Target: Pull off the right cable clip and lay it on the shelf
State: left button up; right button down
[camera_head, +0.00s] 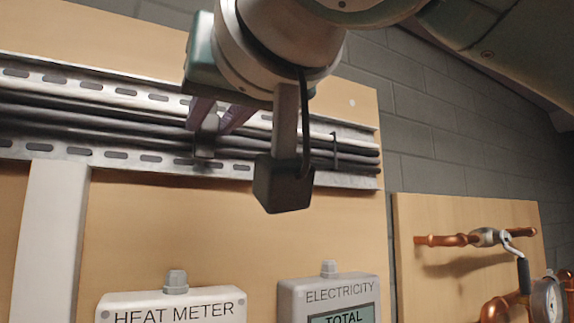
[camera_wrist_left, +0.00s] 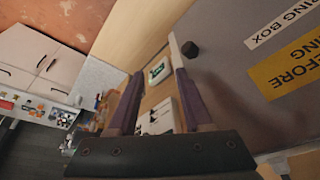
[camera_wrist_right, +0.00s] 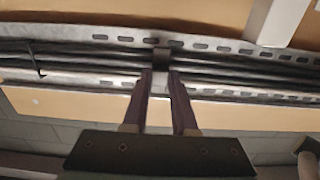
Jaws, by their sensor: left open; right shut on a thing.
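In the right wrist view the fingertips (camera_wrist_right: 160,72) close on the clip (camera_wrist_right: 161,54), which sits across the cables. The wrist hides part of the rail in the head view. My left gripper (camera_wrist_left: 155,75) is open and empty in its wrist view, away from the rail. I cannot make out the shelf for certain.
The slotted rail (camera_head: 100,152) crosses a wooden panel. A thin dark hook (camera_head: 335,148) is on the cables further right. Below stand a heat meter (camera_head: 170,308) and an electricity meter (camera_head: 330,290). Copper pipes (camera_head: 450,240) are at right. The left wrist view shows a grey box (camera_wrist_left: 235,60).

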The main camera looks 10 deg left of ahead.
dwell(0.5)
jog(key=shift+s+d, duration=0.1)
jog(key=shift+s, duration=0.05)
jog(key=shift+b+v, duration=0.35)
jog(key=shift+v, duration=0.5)
jog(key=b+v, duration=0.1)
jog(key=v, duration=0.4)
jog(key=shift+s, duration=0.1)
